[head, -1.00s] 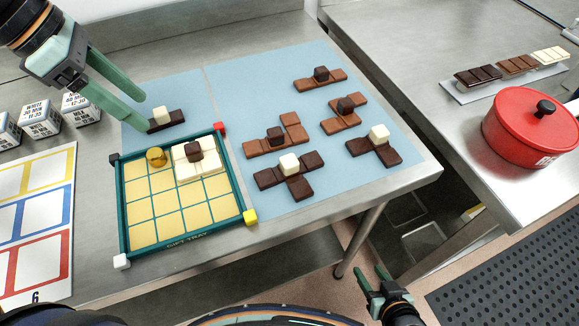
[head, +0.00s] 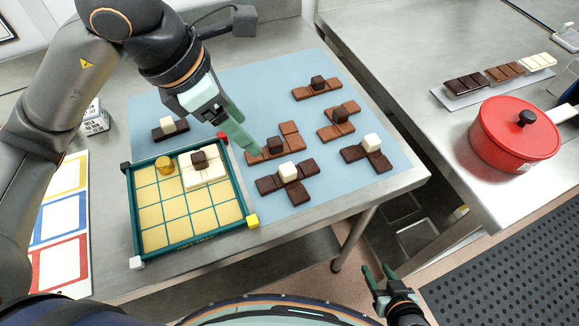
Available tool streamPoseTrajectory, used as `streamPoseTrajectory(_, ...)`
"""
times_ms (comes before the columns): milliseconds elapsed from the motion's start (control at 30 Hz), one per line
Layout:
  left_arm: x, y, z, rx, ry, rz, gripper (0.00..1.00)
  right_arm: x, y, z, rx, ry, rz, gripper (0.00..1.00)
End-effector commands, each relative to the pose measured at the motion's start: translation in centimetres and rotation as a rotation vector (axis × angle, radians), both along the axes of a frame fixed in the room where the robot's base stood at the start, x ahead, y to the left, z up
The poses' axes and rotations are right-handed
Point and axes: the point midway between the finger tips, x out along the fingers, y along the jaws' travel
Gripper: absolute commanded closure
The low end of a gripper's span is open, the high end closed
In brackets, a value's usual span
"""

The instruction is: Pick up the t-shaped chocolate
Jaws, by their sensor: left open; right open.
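The T-shaped chocolate (head: 300,193) looks to be the dark brown piece with a white knob at the front of the blue mat (head: 225,85). Its bar of squares has one square jutting toward the front edge. My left gripper (head: 243,148) is open and empty, pointing down above the mat, up and left of this piece. Its fingertips appear near the left end of the L-shaped milk chocolate piece (head: 292,134); their height is hard to tell. My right gripper (head: 382,274) is open and empty in front of the table, low in the picture.
Other chocolate pieces lie close by: a dark one with a white knob (head: 380,162), milk ones (head: 330,131) and (head: 318,93), and a dark bar (head: 163,134). The green gift tray (head: 190,242) holds a white piece (head: 213,174). A red pot (head: 510,145) stands right.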

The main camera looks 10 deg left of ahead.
Motion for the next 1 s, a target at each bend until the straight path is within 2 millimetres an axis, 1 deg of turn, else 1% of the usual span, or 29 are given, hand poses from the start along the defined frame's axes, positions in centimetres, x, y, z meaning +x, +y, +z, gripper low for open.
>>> streamPoseTrajectory(33, -0.2, -0.9, 0.4, -0.005, -0.004, -0.002, 0.30, -0.3, -0.1, 0.2, -0.001, 0.005, -0.003, 0.50)
streamPoseTrajectory(167, -0.2, -1.9, -0.1, -0.009, -0.007, 0.006, 0.30, -0.4, -0.1, 0.1, 0.000, 0.005, -0.005, 0.50)
streamPoseTrajectory(267, 0.0, -2.3, -1.6, -0.007, -0.004, 0.007, 0.30, -0.4, -0.1, 0.0, 0.001, 0.005, -0.005, 0.50)
streamPoseTrajectory(400, 0.5, -3.2, -4.0, -0.007, -0.003, 0.006, 0.30, -0.4, -0.1, -0.1, 0.001, 0.005, -0.006, 0.50)
streamPoseTrajectory(500, 0.9, -3.6, -5.4, -0.008, -0.004, 0.007, 0.30, -0.3, -0.1, -0.1, 0.002, 0.004, -0.006, 0.50)
streamPoseTrajectory(767, 1.1, -4.3, -7.3, -0.008, -0.005, 0.006, 0.30, -0.2, 0.0, 0.2, 0.002, 0.001, -0.005, 0.50)
streamPoseTrajectory(933, 1.0, -5.0, -9.8, -0.008, -0.004, 0.006, 0.30, -0.1, 0.0, 0.6, 0.003, 0.001, -0.006, 0.50)
streamPoseTrajectory(1000, 1.3, -5.3, -10.7, -0.008, -0.005, 0.006, 0.30, -0.1, 0.0, 0.5, 0.002, 0.000, -0.005, 0.50)
